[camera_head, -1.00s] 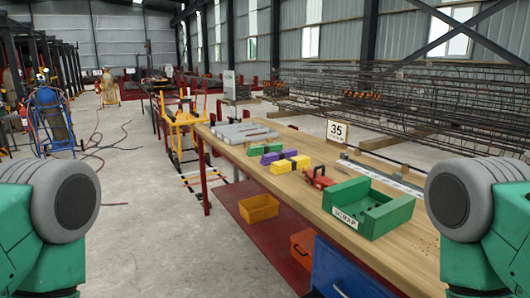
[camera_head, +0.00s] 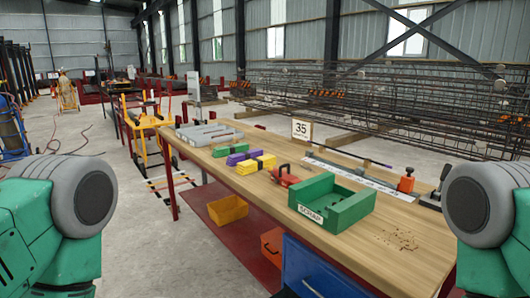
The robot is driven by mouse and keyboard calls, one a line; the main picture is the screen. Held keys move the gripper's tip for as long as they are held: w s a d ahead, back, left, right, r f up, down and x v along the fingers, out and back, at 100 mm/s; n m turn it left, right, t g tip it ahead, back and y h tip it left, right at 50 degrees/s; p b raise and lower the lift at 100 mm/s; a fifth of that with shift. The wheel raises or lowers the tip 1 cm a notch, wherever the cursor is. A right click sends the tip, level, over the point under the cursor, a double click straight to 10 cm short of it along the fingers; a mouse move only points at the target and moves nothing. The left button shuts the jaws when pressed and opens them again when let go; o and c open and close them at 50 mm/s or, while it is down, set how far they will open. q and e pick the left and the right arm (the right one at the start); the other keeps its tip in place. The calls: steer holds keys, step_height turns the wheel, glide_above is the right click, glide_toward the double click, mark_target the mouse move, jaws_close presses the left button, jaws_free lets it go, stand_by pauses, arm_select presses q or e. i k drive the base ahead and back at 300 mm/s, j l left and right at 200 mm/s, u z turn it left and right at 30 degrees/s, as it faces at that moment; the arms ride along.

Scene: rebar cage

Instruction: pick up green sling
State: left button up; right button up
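The green sling (camera_head: 227,150), a small folded bundle, lies on the wooden workbench (camera_head: 420,255) toward its far part. A purple bundle (camera_head: 238,158) and a yellow bundle (camera_head: 257,164) lie beside it on its near side. Only rounded grey and green parts of my two arms show, at the left and right edges. Neither gripper is in view, and nothing is touching the sling.
A 35 sign (camera_head: 302,130) stands at the back edge. Yellow (camera_head: 228,209) and orange bins sit below.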

mark_target(230, 150)
steer(key=i+j+z, duration=0.15)
steer(key=z, duration=0.25)
steer(key=i+j+z, duration=0.1)
steer(key=j+z, duration=0.3)
steer(key=i+j+z, duration=0.1)
steer(key=j+z, duration=0.15)
steer(key=z, duration=0.15)
steer(key=j+z, duration=0.4)
steer(key=l, duration=0.05)
